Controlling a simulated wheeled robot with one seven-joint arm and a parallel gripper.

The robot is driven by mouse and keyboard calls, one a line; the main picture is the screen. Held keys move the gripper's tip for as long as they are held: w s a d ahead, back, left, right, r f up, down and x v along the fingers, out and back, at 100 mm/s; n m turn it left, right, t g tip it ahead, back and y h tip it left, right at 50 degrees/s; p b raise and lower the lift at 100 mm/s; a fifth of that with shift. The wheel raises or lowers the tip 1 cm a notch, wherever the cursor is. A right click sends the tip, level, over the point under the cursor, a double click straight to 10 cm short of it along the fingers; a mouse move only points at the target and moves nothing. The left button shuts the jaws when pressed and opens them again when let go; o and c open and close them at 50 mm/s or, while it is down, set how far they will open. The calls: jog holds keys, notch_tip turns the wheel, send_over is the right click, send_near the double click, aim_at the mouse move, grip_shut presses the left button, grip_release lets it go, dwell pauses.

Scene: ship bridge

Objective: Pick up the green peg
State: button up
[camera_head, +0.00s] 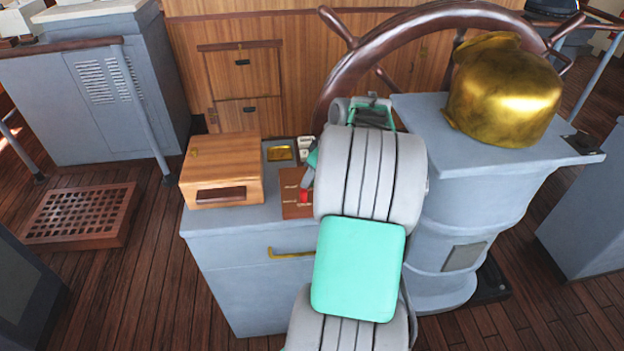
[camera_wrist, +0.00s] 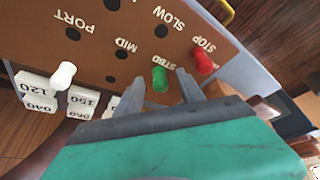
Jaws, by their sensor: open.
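The green peg (camera_wrist: 159,79) stands in a brown board (camera_wrist: 120,35) beside the label STBD in the wrist view. My gripper (camera_wrist: 157,83) is open, with one finger on each side of the green peg; I cannot tell whether either finger touches it. In the head view my gripper is mostly hidden behind my arm, above the brown board (camera_head: 291,207), and I cannot make out the green peg there.
A red peg (camera_wrist: 203,61) stands close by at STOP, right of my gripper. A white peg (camera_wrist: 63,75) is near PORT, beside numbered tiles (camera_wrist: 36,84). In the head view a wooden box (camera_head: 222,168) sits left of the board; a gold-covered pedestal (camera_head: 505,90) stands right.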

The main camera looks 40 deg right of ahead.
grip_shut()
dwell(0.5)
